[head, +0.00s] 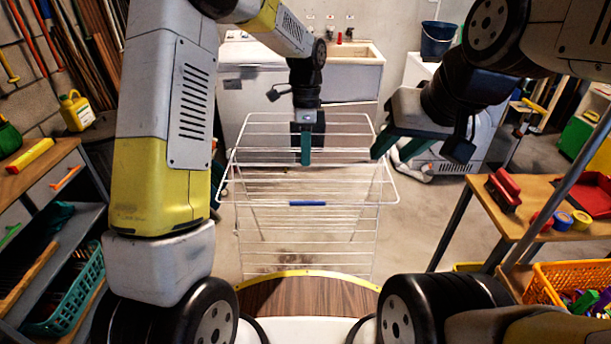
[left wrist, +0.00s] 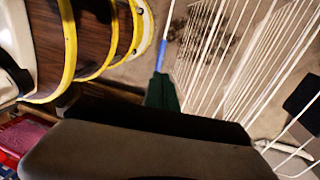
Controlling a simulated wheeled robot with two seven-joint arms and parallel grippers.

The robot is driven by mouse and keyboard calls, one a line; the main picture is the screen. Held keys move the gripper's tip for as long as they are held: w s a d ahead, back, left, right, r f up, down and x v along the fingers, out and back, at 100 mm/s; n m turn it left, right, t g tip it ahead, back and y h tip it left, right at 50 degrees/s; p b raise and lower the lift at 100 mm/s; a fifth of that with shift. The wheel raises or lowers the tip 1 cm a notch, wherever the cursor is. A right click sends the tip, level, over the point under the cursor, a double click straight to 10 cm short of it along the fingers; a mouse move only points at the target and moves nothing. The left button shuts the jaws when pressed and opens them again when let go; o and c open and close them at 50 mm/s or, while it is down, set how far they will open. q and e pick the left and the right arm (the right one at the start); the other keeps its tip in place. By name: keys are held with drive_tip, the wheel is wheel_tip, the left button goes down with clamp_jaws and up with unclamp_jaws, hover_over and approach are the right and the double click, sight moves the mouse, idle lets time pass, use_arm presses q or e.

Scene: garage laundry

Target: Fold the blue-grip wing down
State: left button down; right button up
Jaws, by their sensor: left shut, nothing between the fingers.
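The white wire drying rack (head: 255,122) stands on the floor in front of me. Its near wing spreads toward me, with the blue grip (head: 307,203) at the middle of its near bar; I cannot tell the wing's exact tilt. My left gripper (head: 305,158) is shut and empty, pointing down over the rack, beyond the grip in the head view. In the left wrist view the blue grip (left wrist: 162,55) shows just past the green fingertips (left wrist: 162,92); contact cannot be told. My right gripper (head: 388,152) is open and empty, at the rack's right side.
A wooden table (head: 535,200) with a red brush (head: 503,190) and tape rolls stands on the right, an orange basket (head: 565,283) below. A shelf with a teal basket (head: 65,290) is on the left. A white sink cabinet (head: 350,80) stands behind the rack.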

use_arm(q)
wheel_tip(320, 180, down, 11)
drive_tip(key=s, duration=0.2)
drive_tip(key=shift+r, duration=0.15)
